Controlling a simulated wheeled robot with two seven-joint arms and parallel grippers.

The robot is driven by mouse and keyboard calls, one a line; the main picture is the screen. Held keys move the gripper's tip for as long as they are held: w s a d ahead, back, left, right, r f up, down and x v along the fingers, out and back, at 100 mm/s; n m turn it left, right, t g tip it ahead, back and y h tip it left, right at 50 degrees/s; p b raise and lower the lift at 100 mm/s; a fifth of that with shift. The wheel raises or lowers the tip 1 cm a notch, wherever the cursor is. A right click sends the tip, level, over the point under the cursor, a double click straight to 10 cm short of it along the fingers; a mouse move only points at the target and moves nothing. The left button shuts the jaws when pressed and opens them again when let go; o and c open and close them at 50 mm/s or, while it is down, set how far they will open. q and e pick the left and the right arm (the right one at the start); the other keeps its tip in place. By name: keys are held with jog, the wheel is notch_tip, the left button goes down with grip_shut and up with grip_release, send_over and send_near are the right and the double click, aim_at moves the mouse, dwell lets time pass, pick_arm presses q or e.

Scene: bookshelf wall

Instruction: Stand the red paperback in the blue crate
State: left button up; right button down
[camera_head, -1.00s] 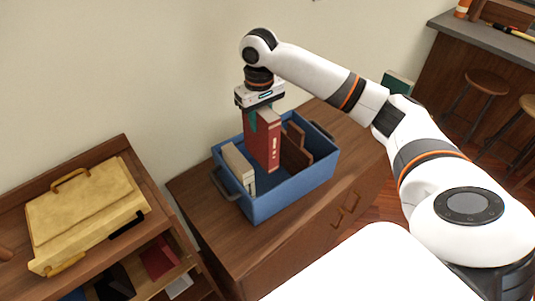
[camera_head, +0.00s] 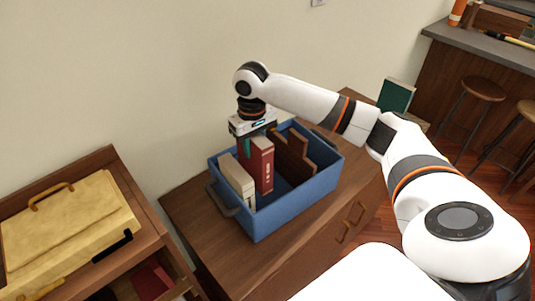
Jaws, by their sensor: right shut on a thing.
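The red paperback (camera_head: 262,168) is upright, its lower part inside the blue crate (camera_head: 300,204), between a cream book (camera_head: 236,180) on the left and brown books (camera_head: 292,155) on the right. My right gripper (camera_head: 252,134) is above the crate, shut on the top of the red paperback. The crate's near wall hides the book's bottom edge, so I cannot tell if it touches the crate floor. My left gripper is not in view.
The crate stands on a wooden cabinet (camera_head: 190,215). A yellow case (camera_head: 65,235) lies on a lower shelf unit at left. A green book (camera_head: 396,95) stands behind my right arm. Stools (camera_head: 483,86) stand by a counter at right.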

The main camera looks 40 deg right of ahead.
aim_at(255, 166)
notch_tip(255, 166, down, 2)
jog(key=shift+s+f, duration=0.1)
jog(key=shift+f, duration=0.05)
notch_tip(255, 166, down, 5)
jog(key=shift+f+p, duration=0.1)
jog(key=shift+p, duration=0.6)
jog(key=shift+f, duration=0.4)
jog(key=c, duration=1)
grip_release()
jog(key=shift+f, duration=0.1)
notch_tip(255, 166, up, 12)
jog(key=shift+r+b, duration=0.1)
jog(key=shift+b, duration=1.05)
